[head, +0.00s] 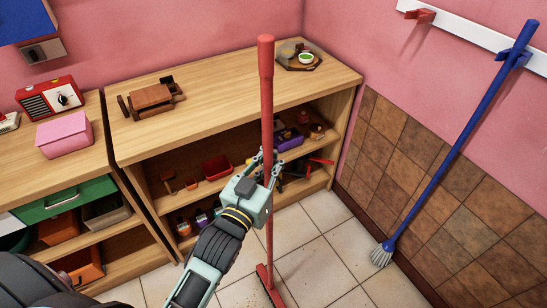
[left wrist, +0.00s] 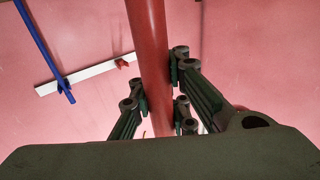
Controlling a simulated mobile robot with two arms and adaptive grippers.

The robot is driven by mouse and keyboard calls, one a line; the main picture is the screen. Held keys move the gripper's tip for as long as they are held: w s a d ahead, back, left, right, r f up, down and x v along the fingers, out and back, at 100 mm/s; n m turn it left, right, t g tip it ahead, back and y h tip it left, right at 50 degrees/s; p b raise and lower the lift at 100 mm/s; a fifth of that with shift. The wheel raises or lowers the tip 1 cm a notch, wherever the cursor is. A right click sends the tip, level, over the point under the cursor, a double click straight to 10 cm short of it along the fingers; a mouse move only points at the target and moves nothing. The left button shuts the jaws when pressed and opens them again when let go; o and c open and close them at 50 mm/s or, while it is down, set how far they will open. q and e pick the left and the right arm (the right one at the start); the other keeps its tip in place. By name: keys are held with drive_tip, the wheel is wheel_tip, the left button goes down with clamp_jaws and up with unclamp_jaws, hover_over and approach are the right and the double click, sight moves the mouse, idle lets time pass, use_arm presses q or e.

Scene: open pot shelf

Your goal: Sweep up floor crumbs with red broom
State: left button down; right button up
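The red broom (head: 267,120) stands nearly upright in front of the shelf, its handle top above the shelf top. Its red head (head: 270,284) is at the floor near the bottom edge of the head view. My left gripper (head: 262,168) is around the handle at about mid-height. In the left wrist view, the fingers (left wrist: 157,100) press on both sides of the red handle (left wrist: 148,40), so the gripper is shut on it. My right gripper is not in view.
An open wooden shelf (head: 215,120) with small items stands behind the broom. Another cabinet with a pink box (head: 64,135) is at the left. Floor is open at the lower right.

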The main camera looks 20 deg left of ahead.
use_arm(q)
drive_tip(key=shift+f, duration=0.2)
drive_tip(key=shift+s+a, duration=0.25)
drive_tip(key=s+a+p, duration=0.6)
drive_tip(key=s+a, duration=1.2)
drive_tip(key=s, duration=0.3)
drive_tip(key=shift+s, duration=0.25)
idle(1.0)
